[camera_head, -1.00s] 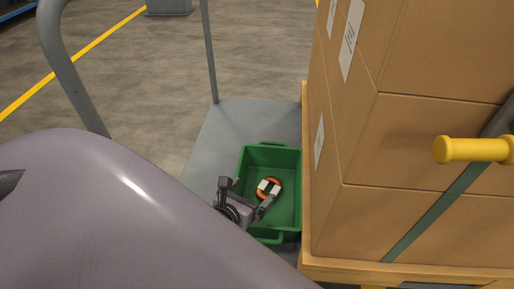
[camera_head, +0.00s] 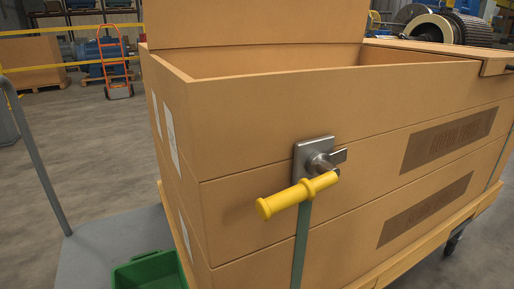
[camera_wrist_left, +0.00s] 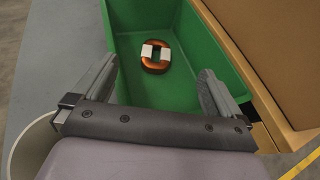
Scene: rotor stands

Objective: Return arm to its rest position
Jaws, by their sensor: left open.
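My left gripper (camera_wrist_left: 158,88) shows in the left wrist view with its two fingers spread apart and nothing between them. It is above the green bin (camera_wrist_left: 120,45). An orange-brown ring-shaped part with white bands (camera_wrist_left: 155,66) lies inside the bin, beyond the fingertips and apart from them. In the head view only a corner of the green bin (camera_head: 150,272) shows at the bottom, and neither gripper is seen there.
A large open-topped cardboard crate (camera_head: 320,160) on a wooden pallet fills the head view, with a yellow handle (camera_head: 297,195) on its near side. A grey post (camera_head: 38,160) stands at left. Open floor (camera_head: 90,140) lies behind it.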

